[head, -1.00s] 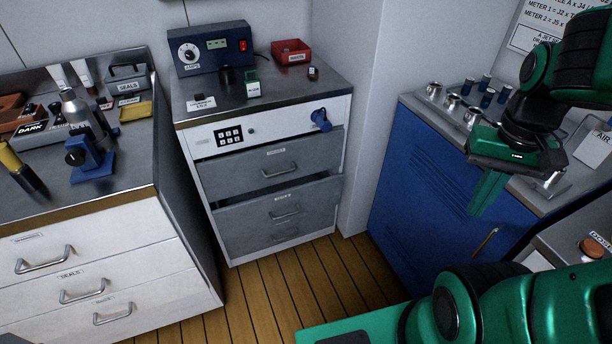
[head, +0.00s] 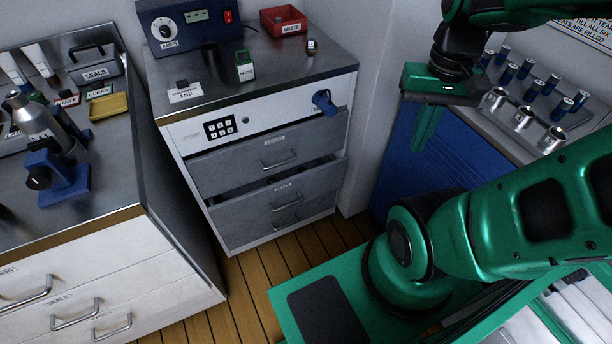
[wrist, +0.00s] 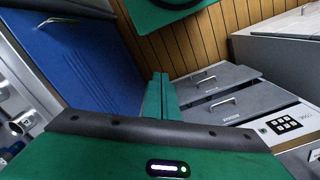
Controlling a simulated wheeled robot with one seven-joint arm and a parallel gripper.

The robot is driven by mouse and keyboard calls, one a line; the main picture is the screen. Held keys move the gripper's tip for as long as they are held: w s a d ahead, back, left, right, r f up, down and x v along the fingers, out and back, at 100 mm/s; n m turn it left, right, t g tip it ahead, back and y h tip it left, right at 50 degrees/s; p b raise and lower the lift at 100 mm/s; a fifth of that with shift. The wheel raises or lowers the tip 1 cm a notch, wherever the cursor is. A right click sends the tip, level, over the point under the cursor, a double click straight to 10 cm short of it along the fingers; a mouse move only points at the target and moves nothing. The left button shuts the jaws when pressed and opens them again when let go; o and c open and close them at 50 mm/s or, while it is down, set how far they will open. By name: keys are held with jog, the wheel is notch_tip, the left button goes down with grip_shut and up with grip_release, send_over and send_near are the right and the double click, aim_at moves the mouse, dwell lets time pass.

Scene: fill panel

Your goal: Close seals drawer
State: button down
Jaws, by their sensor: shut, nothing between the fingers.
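The grey-fronted cabinet (head: 350,95) stands in the middle of the head view. Its second drawer (head: 240,212) is pulled partly out, with a dark gap above its front; its label is too small to read surely. The upper grey drawer (head: 230,172) also seems to stand out a little. A white drawer (head: 115,296) in the left cabinet has a label that seems to read SEALS, and it looks shut. My gripper (head: 427,130) is shut and empty, fingers down, right of the grey drawers and apart from them. Its fingers (wrist: 160,96) also show in the wrist view.
A blue cabinet (head: 395,150) stands behind my gripper, with metal cups (head: 522,118) and batteries on its top. A blue knob (head: 325,101) sticks out above the grey drawers. The wooden floor (head: 255,290) before the drawers is partly open; my base covers its right side.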

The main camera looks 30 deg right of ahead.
jog(key=shift+s, duration=0.1)
jog(key=w+f+n, duration=0.7)
jog(key=w+n, duration=0.1)
jog(key=n+t+y, duration=0.4)
jog(key=n+t, duration=0.2)
jog(key=n, duration=0.9)
send_near(300, 181)
jog(key=s+d+r, duration=0.2)
jog(key=s+r, duration=0.2)
jog(key=s, duration=0.2)
jog(key=shift+w+a+f, duration=0.55)
jog(key=shift+w+f, duration=0.7)
jog(key=shift+w, duration=0.1)
jog(key=shift+w+a+f, duration=0.55)
jog(key=shift+w+f, duration=0.75)
jog(key=shift+w, duration=0.05)
jog(key=shift+w+a+f, duration=0.55)
jog(key=shift+w+f, duration=0.7)
jog(key=shift+w, duration=0.1)
